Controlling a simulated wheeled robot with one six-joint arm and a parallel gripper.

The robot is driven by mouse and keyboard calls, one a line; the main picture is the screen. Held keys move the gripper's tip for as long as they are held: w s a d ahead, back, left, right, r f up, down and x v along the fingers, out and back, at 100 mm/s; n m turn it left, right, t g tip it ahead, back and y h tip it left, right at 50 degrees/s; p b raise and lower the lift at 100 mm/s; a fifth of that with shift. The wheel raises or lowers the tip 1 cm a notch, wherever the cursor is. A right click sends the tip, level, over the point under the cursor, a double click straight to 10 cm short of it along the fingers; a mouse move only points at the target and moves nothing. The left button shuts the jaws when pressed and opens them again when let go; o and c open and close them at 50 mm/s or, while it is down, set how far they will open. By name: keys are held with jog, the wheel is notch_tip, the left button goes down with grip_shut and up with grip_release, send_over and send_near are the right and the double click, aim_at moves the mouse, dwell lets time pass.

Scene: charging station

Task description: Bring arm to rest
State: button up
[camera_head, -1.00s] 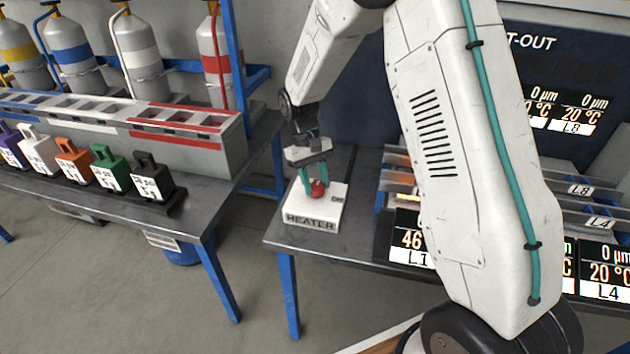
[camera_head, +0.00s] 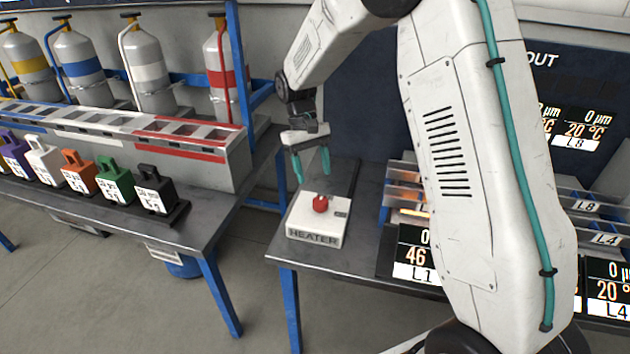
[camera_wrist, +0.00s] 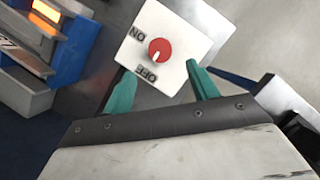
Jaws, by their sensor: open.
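My gripper (camera_head: 312,165) is open and empty, with its two teal fingers hanging above the white heater box (camera_head: 304,226). The red knob (camera_head: 320,204) on top of the box stands clear below the fingertips. In the wrist view, my gripper (camera_wrist: 160,90) shows its fingers apart, and the red knob (camera_wrist: 160,50) lies beyond them. The box there carries ON and OFF marks, and the knob's white line points toward OFF. My white arm reaches across the right of the head view and hides part of the panel behind it.
Left of the heater, a table holds several coloured weights (camera_head: 115,182) and a slotted rack (camera_head: 190,135), with gas cylinders (camera_head: 140,65) behind. Right of the heater are metal slots with displays (camera_head: 415,250), one glowing orange. Bare tabletop (camera_head: 350,250) lies around the heater.

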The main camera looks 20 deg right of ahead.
jog(key=shift+r, duration=0.2)
dwell(0.3)
jog(key=s, duration=0.3)
jog(key=shift+f+g, duration=0.3)
jog(key=shift+f, duration=0.05)
jog(key=s+d+r+t, duration=0.1)
jog(key=s+r, duration=0.4)
jog(key=s, duration=0.5)
jog(key=s+d+r+m+t, duration=0.1)
jog(key=s+r+t, duration=0.2)
jog(key=s+r, duration=0.3)
jog(key=s+d+r+m+t, duration=0.1)
jog(key=s+r, duration=0.4)
jog(key=s, duration=1)
jog(key=shift+d+r+t+y, duration=0.15)
jog(key=shift+r+t+y, duration=0.25)
jog(key=shift+t, duration=0.2)
